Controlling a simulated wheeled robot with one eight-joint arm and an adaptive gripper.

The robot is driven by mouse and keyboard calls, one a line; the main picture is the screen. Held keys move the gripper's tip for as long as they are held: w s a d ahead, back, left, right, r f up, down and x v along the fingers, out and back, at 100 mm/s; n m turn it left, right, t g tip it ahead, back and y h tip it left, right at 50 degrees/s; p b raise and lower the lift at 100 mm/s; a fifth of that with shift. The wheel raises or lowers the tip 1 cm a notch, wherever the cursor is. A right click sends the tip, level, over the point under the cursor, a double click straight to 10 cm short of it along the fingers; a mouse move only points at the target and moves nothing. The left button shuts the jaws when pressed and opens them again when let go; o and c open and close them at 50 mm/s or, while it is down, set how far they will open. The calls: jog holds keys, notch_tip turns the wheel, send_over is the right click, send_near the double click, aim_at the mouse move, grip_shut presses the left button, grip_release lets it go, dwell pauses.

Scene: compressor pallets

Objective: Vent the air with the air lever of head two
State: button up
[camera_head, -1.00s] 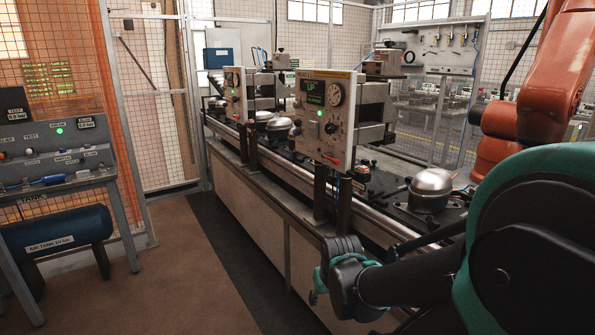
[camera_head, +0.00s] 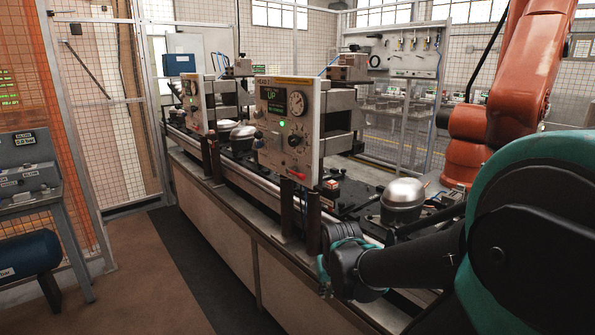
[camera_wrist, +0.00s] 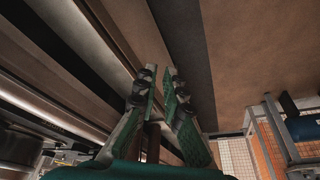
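A farther similar head panel (camera_head: 193,105) stands behind to the left. My gripper (camera_wrist: 162,78) is open and empty in the wrist view, its fingers a small gap apart above the floor, away from the levers.
Silver compressor domes (camera_head: 403,193) sit along the line bench (camera_head: 225,207). An orange robot arm (camera_head: 530,70) stands on the right behind my arm. A test stand (camera_head: 28,175) with a blue tank (camera_head: 25,252) is at left. The brown floor (camera_head: 150,270) between is clear.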

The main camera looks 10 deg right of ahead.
jog(key=w+r, duration=0.3)
jog(key=w+r+m, duration=0.1)
jog(key=w+r, duration=0.2)
jog(key=w+a+r+m, duration=0.1)
jog(key=w+r, duration=0.2)
jog(key=shift+w+g+h, duration=0.3)
jog(key=shift+w, duration=0.05)
grip_shut()
notch_tip(320, 180, up, 32)
jog(key=m+g+h, duration=0.2)
jog(key=m, duration=0.7)
send_over(296, 174)
jog(key=s+a, duration=0.3)
jog(key=shift+s+f, duration=0.1)
jog(key=shift+f, duration=0.05)
jog(key=x, duration=1.4)
